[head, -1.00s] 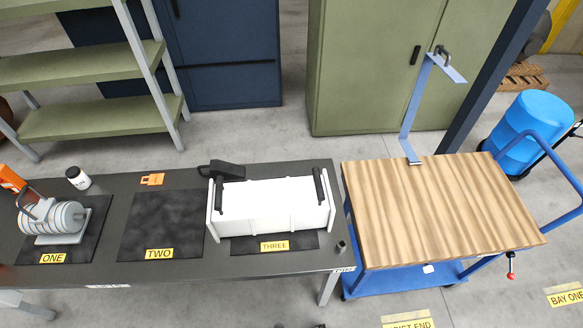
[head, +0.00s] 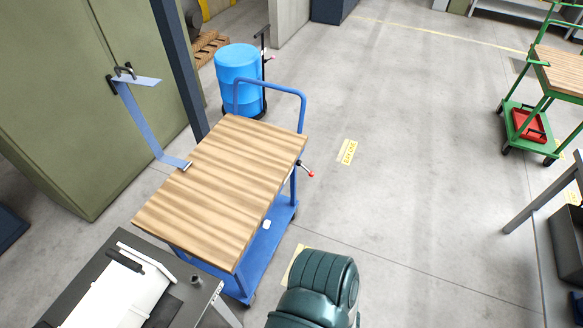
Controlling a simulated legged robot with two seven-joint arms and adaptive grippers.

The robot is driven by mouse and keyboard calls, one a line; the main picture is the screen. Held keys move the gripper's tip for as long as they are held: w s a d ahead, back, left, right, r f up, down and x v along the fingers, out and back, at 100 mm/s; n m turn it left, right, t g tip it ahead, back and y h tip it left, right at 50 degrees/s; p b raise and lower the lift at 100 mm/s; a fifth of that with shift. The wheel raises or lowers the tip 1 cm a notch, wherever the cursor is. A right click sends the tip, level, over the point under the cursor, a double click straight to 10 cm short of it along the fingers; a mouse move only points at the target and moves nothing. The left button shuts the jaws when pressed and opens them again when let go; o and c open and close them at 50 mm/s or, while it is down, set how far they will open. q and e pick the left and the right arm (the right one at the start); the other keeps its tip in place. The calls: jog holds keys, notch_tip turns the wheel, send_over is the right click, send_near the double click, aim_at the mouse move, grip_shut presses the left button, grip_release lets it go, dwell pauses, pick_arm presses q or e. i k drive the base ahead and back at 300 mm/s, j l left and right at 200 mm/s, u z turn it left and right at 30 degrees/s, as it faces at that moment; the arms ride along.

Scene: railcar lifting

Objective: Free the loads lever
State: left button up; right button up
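A small lever with a red knob (head: 311,174) sticks out from the right side of the blue cart, beside its handle. The blue cart has a wooden top (head: 225,180), a blue push handle (head: 272,88) and a blue lower shelf (head: 262,254). A small white item (head: 266,225) is by the cart's right side, low down. I cannot tell what holds the lever or which way it is set. Neither of my grippers is in view.
A dark table (head: 205,292) with a white case (head: 115,298) stands at lower left. A blue drum (head: 238,70) stands behind the cart, left of a yellow floor label (head: 347,152). A green cart (head: 530,118) is at far right.

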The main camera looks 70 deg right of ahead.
aim_at(306, 169)
jog(key=z, duration=2.5)
